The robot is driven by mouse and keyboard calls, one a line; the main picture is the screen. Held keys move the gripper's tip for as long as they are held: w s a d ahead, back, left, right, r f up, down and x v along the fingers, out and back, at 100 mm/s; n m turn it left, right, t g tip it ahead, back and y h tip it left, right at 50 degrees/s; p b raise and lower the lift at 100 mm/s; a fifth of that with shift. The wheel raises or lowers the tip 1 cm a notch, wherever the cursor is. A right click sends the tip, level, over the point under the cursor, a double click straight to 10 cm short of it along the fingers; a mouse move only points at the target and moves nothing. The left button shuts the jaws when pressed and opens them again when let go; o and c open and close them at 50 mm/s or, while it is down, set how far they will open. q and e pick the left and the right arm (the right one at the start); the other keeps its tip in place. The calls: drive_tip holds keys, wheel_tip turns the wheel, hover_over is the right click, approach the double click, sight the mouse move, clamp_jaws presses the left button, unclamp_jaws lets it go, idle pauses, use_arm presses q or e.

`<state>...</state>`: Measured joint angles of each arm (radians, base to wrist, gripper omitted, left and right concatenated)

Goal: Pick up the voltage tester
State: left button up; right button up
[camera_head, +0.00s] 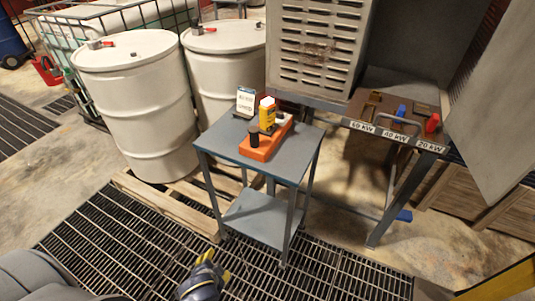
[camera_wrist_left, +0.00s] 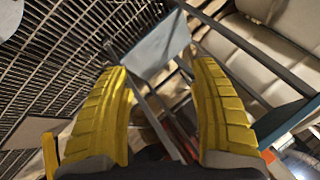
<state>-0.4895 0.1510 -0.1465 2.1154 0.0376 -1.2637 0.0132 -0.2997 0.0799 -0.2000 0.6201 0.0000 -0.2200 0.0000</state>
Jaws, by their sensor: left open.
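The voltage tester (camera_head: 267,114) looks like a small yellow handheld device with a pale top. It stands upright in an orange-red holder (camera_head: 262,147) on the small grey table (camera_head: 220,140). My left gripper (camera_head: 217,266) is low over the floor grating, in front of and below the tabletop, well apart from the tester. Its yellow fingers are spread with nothing between them, as the left wrist view (camera_wrist_left: 160,70) also shows. The tester cannot be made out in the left wrist view. My right gripper is not in view.
A black cylinder (camera_head: 254,135) stands in the holder's front end, and a small white sign (camera_head: 245,101) stands behind. The table's lower shelf (camera_head: 258,218) is empty. White drums (camera_head: 140,100) stand behind left. A bench with load labels (camera_head: 395,136) and coloured handles is at right.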

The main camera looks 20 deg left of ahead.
use_arm(q)
drive_tip(key=w+r+t, duration=0.2)
drive_tip(key=w+r, duration=0.3)
drive_tip(key=r, duration=0.2)
drive_tip(key=n+t+h, duration=0.2)
drive_tip(key=t+h, duration=0.5)
drive_tip(key=h, duration=0.4)
approach(263, 105)
drive_tip(key=x, duration=1.2)
drive_tip(key=shift+w+d, duration=0.1)
clamp_jaws()
